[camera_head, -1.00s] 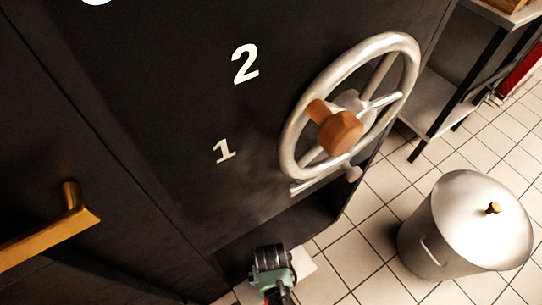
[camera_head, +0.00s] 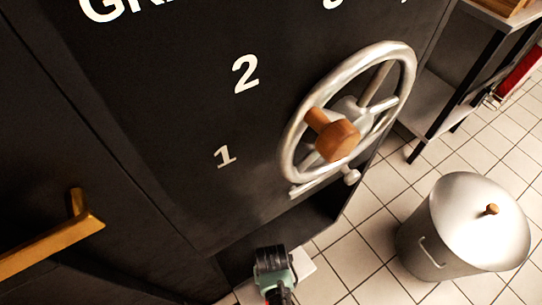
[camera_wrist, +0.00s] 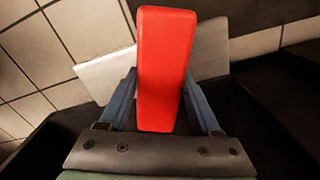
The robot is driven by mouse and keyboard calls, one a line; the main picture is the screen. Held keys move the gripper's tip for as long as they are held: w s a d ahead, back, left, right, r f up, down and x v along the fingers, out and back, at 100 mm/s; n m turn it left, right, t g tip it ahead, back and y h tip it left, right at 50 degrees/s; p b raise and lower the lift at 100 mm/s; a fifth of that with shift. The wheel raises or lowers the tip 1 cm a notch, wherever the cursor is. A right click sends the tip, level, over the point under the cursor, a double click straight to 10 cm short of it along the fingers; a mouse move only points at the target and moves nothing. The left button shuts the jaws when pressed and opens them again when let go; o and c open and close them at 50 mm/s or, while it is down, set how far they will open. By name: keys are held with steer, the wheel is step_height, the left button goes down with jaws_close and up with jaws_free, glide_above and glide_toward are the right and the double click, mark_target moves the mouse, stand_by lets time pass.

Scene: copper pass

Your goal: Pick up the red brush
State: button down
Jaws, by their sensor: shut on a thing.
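The red brush (camera_wrist: 166,65) stands out in the middle of the wrist view, a long red block shape between my two blue fingers. My gripper (camera_wrist: 160,98) is shut on it, with a finger against each side. The brush's lower end is close to the dark gripper body, and its bristles cannot be made out. In the head view only my dark and teal wrist shows at the bottom edge; the brush cannot be made out clearly there.
A dark cabinet front with a metal handwheel (camera_head: 297,148) and a brass handle (camera_head: 55,244) fills the left. A lidded metal bin (camera_head: 470,225) stands on the tiled floor at right. A pale flat board (camera_wrist: 103,77) lies behind the brush. A shelf (camera_head: 428,104) is beyond.

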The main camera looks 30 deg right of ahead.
step_height(320, 180, up, 7)
steer(key=p, duration=0.5)
steer(key=shift+r+p, duration=0.1)
steer(key=shift+p, duration=0.3)
steer(key=s+d+p, duration=0.4)
steer(key=s+d, duration=0.8)
steer(key=d, duration=0.3)
steer(key=shift+d+f, duration=0.3)
steer(key=shift+d, duration=0.1)
